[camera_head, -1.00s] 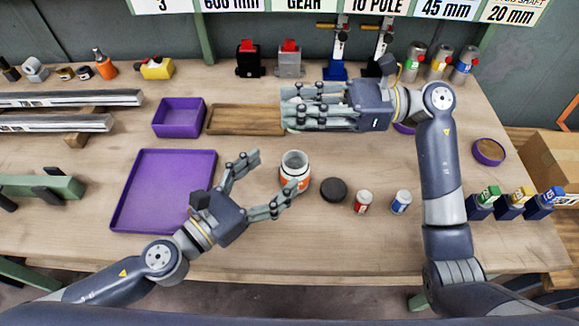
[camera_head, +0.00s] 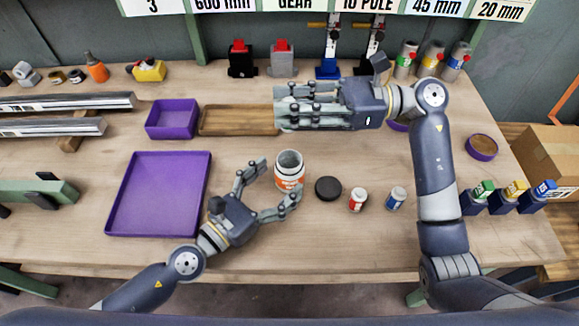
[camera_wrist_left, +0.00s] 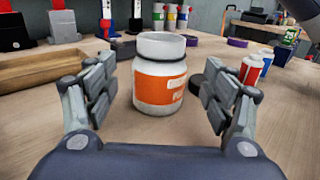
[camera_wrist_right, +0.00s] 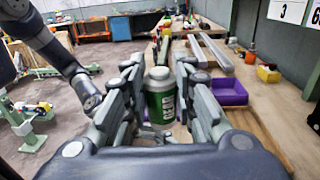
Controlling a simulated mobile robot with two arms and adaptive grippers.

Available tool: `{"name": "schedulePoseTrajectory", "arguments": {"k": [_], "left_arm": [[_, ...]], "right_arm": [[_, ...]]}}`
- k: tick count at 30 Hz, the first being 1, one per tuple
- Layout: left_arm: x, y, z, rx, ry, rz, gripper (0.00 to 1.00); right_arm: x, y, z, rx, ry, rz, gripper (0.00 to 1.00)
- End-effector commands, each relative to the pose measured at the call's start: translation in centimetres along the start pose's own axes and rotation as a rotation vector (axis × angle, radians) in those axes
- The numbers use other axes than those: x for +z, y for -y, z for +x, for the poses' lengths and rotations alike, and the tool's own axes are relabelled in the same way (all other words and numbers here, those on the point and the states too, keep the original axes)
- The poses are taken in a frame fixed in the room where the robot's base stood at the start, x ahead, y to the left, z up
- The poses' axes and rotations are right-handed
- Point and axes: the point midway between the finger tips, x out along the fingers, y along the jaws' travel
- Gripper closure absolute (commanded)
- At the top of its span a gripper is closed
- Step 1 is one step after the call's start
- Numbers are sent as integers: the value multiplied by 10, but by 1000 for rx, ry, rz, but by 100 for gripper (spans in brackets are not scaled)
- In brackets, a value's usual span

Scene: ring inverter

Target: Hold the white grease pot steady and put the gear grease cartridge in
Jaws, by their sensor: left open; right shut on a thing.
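The white grease pot (camera_head: 289,172), with an orange label and an open mouth, stands upright on the bench. My left gripper (camera_head: 282,180) is open beside it. In the left wrist view, the pot (camera_wrist_left: 160,85) stands upright ahead, between the open fingers (camera_wrist_left: 160,95), with gaps on both sides. My right gripper (camera_head: 281,107) is shut on a green-labelled cartridge with a pale cap, above the bench behind the pot. The cartridge (camera_wrist_right: 161,98) shows between the fingers in the right wrist view; in the head view the fingers hide it.
A black lid (camera_head: 328,188) lies right of the pot, then small red (camera_head: 357,200) and blue (camera_head: 396,199) containers. A purple tray (camera_head: 113,205) lies left. A purple box (camera_head: 170,132) and wooden tray (camera_head: 235,132) are behind.

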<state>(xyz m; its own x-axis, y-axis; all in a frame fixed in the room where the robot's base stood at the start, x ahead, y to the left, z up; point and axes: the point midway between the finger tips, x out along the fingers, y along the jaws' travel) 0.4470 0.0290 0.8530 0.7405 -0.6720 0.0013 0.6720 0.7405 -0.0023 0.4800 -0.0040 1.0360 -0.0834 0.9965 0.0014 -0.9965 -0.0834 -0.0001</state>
Motion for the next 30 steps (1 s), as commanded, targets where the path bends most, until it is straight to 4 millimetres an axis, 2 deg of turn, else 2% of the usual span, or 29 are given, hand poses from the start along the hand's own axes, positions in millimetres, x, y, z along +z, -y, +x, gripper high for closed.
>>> {"name": "schedulePoseTrajectory", "arguments": {"k": [15,27,28,30], "left_arm": [[0,0,40,-1,1,3,24],[0,0,45,-1,-1,2,24],[0,0,44,-1,-1,2,26],[0,0,44,-1,-1,2,42]], "right_arm": [[0,0,0,0,0,0,99],[0,0,0,0,0,0,99],[0,0,0,0,0,0,99],[0,0,0,0,0,0,99]]}}
